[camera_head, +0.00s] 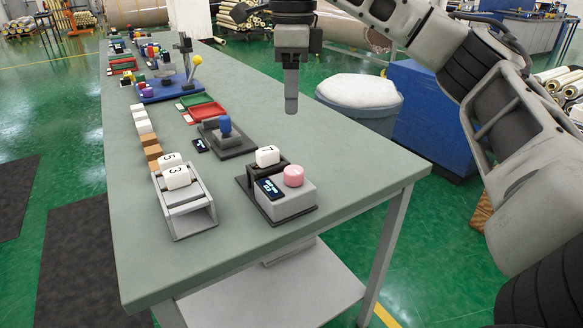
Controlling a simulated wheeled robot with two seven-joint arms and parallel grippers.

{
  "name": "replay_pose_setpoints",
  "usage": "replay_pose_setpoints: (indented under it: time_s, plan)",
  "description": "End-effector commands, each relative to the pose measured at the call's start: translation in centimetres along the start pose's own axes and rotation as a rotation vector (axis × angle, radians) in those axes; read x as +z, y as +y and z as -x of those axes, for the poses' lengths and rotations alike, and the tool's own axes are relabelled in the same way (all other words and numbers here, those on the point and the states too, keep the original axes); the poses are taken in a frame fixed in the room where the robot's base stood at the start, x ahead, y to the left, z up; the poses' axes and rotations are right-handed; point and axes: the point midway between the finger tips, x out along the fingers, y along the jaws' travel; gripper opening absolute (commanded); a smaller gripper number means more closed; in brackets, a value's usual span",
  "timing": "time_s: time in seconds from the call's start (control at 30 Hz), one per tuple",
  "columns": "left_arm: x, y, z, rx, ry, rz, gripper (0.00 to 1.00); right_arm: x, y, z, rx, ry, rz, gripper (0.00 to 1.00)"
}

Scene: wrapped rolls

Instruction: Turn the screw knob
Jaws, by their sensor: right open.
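A round pink knob (293,175) sits on top of a grey box (287,204) with a small dark display, near the front right of the table. A smaller blue knob (224,126) stands on a stepped dark grey block (228,145) farther back. I cannot tell from the picture which of them is the screw knob. My right gripper (291,106) is open and empty. It points down and is seen edge-on, appearing above the table's right side, beyond the pink knob and to the right of the blue knob. My left gripper is not in view.
A white block marked 7 (267,156) stands beside the grey box. A grey rack (190,221) holds white blocks marked 5 and 3. White and brown blocks, red and green trays (203,110) and a blue stand line the table (330,160).

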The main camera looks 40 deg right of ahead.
Motion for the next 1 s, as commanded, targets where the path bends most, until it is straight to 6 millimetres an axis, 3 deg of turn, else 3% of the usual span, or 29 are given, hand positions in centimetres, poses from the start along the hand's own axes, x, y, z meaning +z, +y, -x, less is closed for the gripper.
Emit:
replay_pose_setpoints:
  time_s: [0.17, 0.5, 0.7, 1.0]
  plan:
    - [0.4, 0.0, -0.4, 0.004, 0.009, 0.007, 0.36, -0.5, -0.2, -1.6, -0.004, 0.013, -0.007, 0.57]
    - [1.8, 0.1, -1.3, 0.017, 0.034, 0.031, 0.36, -0.5, -0.1, -8.8, -0.002, 0.011, -0.006, 0.57]
    - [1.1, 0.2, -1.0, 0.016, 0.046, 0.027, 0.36, -0.5, -0.1, -12.3, -0.004, 0.01, -0.007, 0.57]
    - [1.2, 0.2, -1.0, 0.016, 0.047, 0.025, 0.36, -0.5, -0.2, -15.4, -0.006, 0.008, -0.006, 0.57]
